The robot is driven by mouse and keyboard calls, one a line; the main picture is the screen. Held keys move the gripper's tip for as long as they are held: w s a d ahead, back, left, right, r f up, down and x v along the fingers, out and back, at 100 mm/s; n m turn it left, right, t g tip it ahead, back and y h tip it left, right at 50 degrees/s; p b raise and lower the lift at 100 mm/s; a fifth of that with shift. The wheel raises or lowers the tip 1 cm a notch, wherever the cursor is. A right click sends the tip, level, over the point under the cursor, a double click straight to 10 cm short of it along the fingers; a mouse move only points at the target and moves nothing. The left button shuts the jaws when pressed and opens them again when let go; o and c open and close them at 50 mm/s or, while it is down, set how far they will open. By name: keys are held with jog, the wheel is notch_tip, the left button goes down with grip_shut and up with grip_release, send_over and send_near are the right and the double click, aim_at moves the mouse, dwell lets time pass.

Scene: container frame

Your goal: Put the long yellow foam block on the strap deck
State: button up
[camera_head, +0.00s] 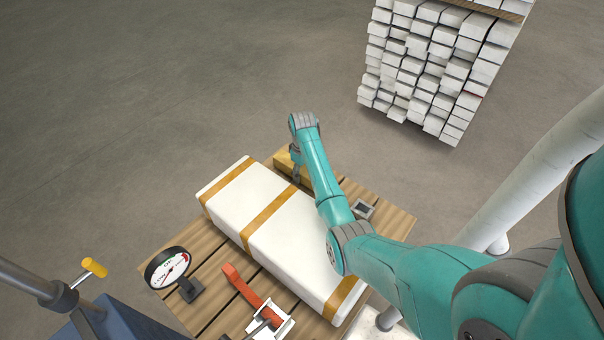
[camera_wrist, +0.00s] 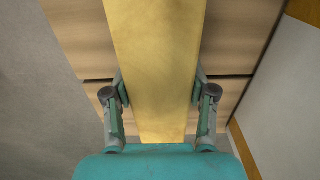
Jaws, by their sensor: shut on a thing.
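The long yellow foam block (camera_head: 283,161) is at the far edge of a wooden slatted deck, beside a long white box, partly hidden by my arm. In the wrist view the yellow foam block (camera_wrist: 156,45) runs up the middle between my fingers. My gripper (camera_head: 297,175) is shut on it, with one finger against each side; it also shows in the wrist view (camera_wrist: 159,92). Planks of the deck (camera_wrist: 78,40) show under and beside the block. I cannot tell whether the block touches them. The deck (camera_head: 398,222) also shows at the right in the head view.
The white box (camera_head: 285,235) with brown bands fills the deck's middle. A round gauge (camera_head: 168,268), a red-handled tool (camera_head: 250,290) and a small grey metal piece (camera_head: 362,209) lie around it. A stack of white blocks (camera_head: 430,70) stands behind.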

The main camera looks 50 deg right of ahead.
jog(key=shift+f, duration=0.35)
jog(key=shift+f, duration=0.15)
jog(key=o, duration=0.9)
notch_tip(320, 180, up, 12)
jog(key=shift+r, duration=0.2)
